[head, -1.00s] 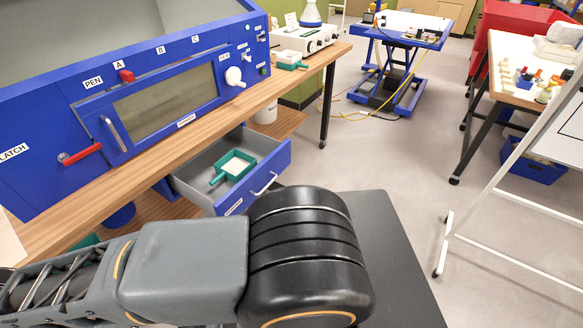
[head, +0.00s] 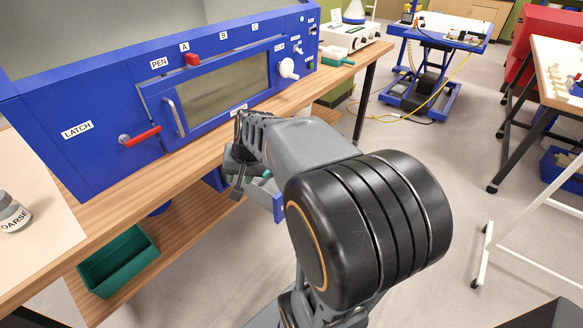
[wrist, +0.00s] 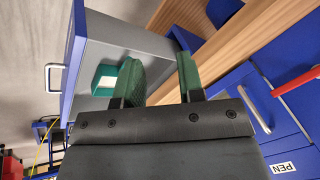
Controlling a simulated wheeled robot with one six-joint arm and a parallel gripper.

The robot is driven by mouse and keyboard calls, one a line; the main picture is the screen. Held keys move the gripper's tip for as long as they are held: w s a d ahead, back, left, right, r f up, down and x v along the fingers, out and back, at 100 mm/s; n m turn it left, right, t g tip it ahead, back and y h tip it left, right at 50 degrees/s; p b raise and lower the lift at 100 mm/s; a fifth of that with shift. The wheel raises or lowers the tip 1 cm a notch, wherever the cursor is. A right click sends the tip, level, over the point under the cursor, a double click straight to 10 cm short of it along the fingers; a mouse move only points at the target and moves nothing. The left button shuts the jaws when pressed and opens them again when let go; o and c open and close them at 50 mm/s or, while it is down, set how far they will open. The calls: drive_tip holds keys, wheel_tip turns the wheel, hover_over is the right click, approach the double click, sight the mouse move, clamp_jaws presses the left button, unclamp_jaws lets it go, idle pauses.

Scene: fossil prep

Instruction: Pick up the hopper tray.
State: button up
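A small green tray with pale contents, likely the hopper tray (wrist: 103,84), lies in the open grey drawer with a blue front (wrist: 72,70). In the wrist view it is left of my gripper (wrist: 160,76), partly hidden behind the left finger. My gripper is open, its two green-padded fingers apart with nothing seen between them. In the head view my gripper (head: 240,165) is over the drawer, and my arm hides most of the drawer and tray. I cannot tell the exact height between fingers and tray.
The blue cabinet (head: 100,95) with a red latch lever (head: 141,136) and a door handle (head: 173,117) stands on the wooden bench (head: 150,187), close to my gripper. A green bin (head: 118,262) sits on the lower shelf. Another green tray (head: 335,59) is on the bench.

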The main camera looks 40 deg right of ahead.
drive_tip(key=w+d+f+m+t+b, duration=0.1)
drive_tip(key=w+d+f+m, duration=0.15)
drive_tip(key=d, duration=0.45)
drive_tip(key=w+d+f+m+b, duration=0.1)
drive_tip(key=w+d+f+m, duration=0.1)
drive_tip(key=d+f+m, duration=0.3)
drive_tip(key=w+d+f+m+t+b, duration=0.1)
drive_tip(key=w+d+f+b, duration=0.15)
drive_tip(key=d, duration=0.55)
drive_tip(key=shift+m, duration=0.35)
drive_tip(key=x, duration=0.5)
drive_tip(key=d+x, duration=0.1)
drive_tip(key=x, duration=0.1)
drive_tip(key=shift+w+f+p, duration=0.15)
drive_tip(key=shift+w+p, duration=0.15)
drive_tip(key=shift+w, duration=0.05)
drive_tip(key=shift+x, duration=2.9)
clamp_jaws()
